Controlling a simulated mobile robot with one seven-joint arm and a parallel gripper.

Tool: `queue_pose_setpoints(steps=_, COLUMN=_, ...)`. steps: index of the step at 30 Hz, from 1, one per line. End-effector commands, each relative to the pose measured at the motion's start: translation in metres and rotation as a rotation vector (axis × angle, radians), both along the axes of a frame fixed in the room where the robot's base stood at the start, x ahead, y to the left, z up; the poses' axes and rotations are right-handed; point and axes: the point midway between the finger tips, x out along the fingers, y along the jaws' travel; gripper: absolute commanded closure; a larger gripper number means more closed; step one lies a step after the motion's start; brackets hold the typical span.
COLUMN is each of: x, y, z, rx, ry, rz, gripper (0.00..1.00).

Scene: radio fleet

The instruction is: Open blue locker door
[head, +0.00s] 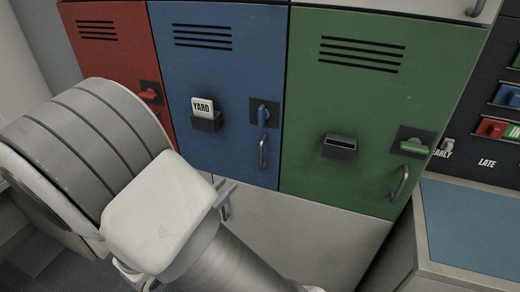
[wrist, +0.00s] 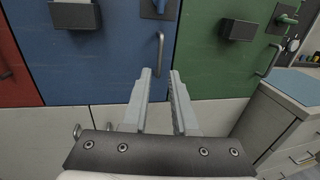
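The blue locker door (head: 222,85) is shut, flush between the red and green doors. Its bar handle (head: 263,151) stands upright near the right edge. Above the handle, a blue latch lever (head: 263,116) points down on a dark plate. A card reading YARD (head: 203,108) sits in the door's dark holder (head: 207,122). In the wrist view, my gripper (wrist: 161,71) is open and empty. Its fingertips are just below the blue door's handle (wrist: 160,52), which shows upright beyond the gap. I cannot tell any contact. In the head view, my arm hides most of the gripper.
The red locker door (head: 115,45) is at left and the green one (head: 345,100) at right; both are shut with levers sideways. White panels (head: 320,235) lie below. A cabinet with a blue top (head: 475,225) stands at right, below a dark rack (head: 480,150).

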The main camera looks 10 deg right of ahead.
Motion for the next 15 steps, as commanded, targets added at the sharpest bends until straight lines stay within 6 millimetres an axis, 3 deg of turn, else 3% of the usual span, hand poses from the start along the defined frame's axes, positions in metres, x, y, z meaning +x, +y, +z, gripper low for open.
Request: queue_pose_setpoints(steps=15, x=0.075, y=-0.079, z=0.0, rx=0.001, ry=0.0, rz=-0.008, gripper=0.73)
